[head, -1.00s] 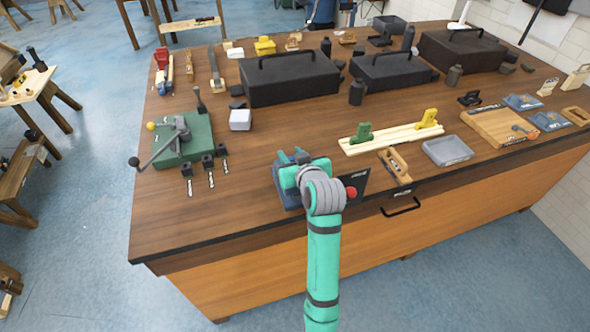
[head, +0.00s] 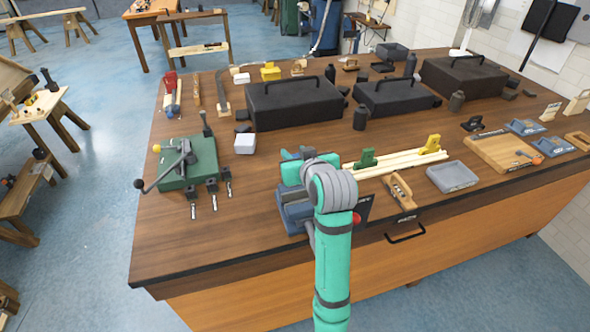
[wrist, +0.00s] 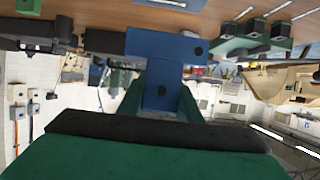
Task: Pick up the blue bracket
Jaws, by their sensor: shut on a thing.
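The blue bracket (wrist: 163,62) is large in the wrist view, held between the two green fingers of my gripper (wrist: 160,104). A dark round hole shows in its lower part. In the head view my gripper (head: 293,172) is above the front edge of the workbench, over a blue-grey holder (head: 292,214). My arm hides most of the bracket there, so I cannot tell its full outline.
The wooden workbench (head: 230,235) carries a green clamp fixture (head: 200,163) at left, a white block (head: 245,144), black toolboxes (head: 296,104) behind, and a light wooden rail (head: 400,161) with green and yellow blocks at right. The front left of the bench is clear.

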